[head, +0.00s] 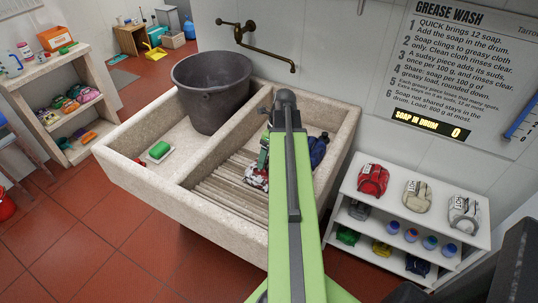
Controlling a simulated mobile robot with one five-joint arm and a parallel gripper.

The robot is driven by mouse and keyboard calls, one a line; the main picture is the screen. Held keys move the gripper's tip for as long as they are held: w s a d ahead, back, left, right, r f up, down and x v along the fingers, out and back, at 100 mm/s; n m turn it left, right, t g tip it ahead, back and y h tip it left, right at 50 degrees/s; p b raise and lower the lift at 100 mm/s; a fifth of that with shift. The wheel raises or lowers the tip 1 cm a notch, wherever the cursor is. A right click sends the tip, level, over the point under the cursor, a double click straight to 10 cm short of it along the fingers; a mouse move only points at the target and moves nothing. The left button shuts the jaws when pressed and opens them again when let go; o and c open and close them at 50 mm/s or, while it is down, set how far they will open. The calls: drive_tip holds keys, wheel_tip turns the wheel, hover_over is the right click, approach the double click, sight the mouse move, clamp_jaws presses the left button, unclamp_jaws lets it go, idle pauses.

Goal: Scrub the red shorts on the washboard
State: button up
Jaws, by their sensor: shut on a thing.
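My gripper (264,160) is over the ribbed washboard (228,197) in the right basin of the stone sink, largely hidden behind my green arm.
A dark bucket (212,95) stands in the left basin. A dark blue item (318,149) lies right of my arm. A brass tap (270,47) juts from the wall. A white shelf (408,250) at right holds folded clothes, including a red one (373,180).

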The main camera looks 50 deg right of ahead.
sight(257, 175)
drive_tip(key=shift+b+x, duration=0.85)
drive_tip(key=shift+b, duration=0.05)
drive_tip(key=shift+s+a, duration=0.1)
drive_tip(key=shift+s, duration=0.05)
